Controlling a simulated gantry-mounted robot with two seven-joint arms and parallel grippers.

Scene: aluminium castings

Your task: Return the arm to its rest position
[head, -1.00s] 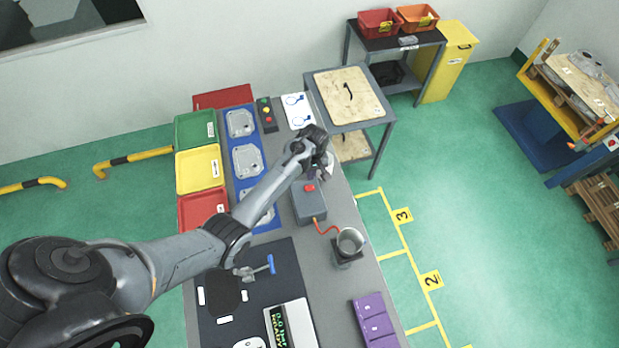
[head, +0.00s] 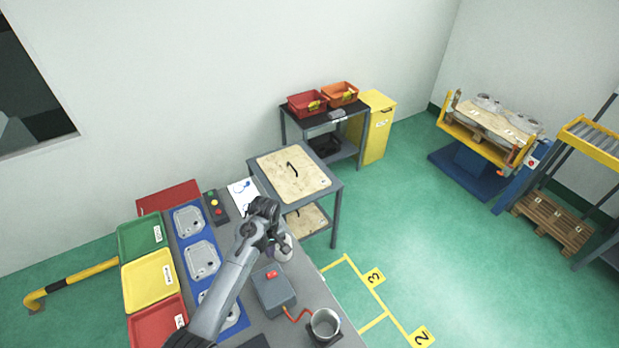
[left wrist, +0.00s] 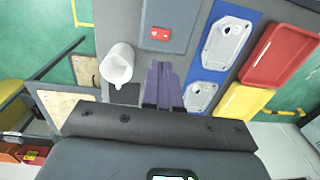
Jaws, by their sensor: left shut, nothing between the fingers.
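My left arm reaches over the grey workbench (head: 310,283). My left gripper (head: 274,246) is above the bench's far part, beside a white jug-like vessel (head: 284,250) that it partly overlaps in the head view. In the left wrist view the gripper's fingers (left wrist: 163,86) are together with nothing between them. The white vessel stands upright to their left in that view (left wrist: 117,64), apart from them as far as I can tell. My right gripper is in neither view.
A grey box with a red button (head: 273,290) and a metal cup (head: 325,325) stand on the bench. Green, yellow and red trays (head: 151,280) line its left side, beside blue-backed castings (head: 202,260). A wooden-topped cart (head: 293,174) stands behind.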

